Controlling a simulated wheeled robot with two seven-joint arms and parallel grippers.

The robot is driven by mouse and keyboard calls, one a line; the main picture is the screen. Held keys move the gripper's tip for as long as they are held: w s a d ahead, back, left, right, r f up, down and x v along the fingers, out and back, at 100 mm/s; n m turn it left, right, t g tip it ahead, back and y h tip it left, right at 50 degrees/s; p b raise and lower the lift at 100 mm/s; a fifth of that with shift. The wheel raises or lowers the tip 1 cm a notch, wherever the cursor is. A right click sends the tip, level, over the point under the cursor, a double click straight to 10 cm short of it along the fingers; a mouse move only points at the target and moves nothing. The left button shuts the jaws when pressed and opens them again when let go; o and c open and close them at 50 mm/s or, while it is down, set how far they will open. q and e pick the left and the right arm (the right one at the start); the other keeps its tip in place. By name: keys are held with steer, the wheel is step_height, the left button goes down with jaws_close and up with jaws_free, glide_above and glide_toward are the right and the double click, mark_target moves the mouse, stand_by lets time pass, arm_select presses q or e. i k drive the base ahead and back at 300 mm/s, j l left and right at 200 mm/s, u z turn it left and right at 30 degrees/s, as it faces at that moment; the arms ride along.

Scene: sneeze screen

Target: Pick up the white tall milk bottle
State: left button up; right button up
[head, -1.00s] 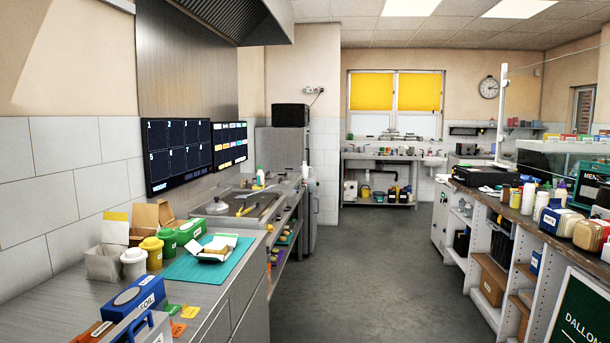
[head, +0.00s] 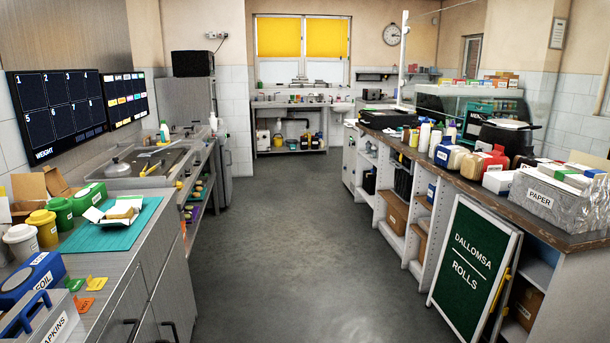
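Several bottles stand in a group on the right counter (head: 575,240). A white tall bottle (head: 424,136) stands upright there, with another white bottle (head: 436,141) just to its right. A bottle with a purple cap (head: 450,133) is beside them. Neither of my grippers is in view.
The grey floor (head: 275,220) between the counters is clear. A green sign board (head: 470,262) leans at the right counter's front. A paper box (head: 555,195) and jars crowd the counter's near part. The left counter (head: 140,260) holds tubs and boxes.

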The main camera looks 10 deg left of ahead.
mark_target(212, 120)
steer(key=i+j+u, duration=0.25)
steer(key=i, duration=0.7)
steer(key=i+u, duration=0.3)
steer(key=i, duration=5.3)
steer(key=i+u, duration=0.15)
steer(key=i, duration=0.5)
steer(key=i+l+u, duration=0.15)
steer(key=i, duration=0.45)
steer(key=i+l+u, duration=0.1)
steer(key=i+l, duration=0.15)
steer(key=i, duration=0.35)
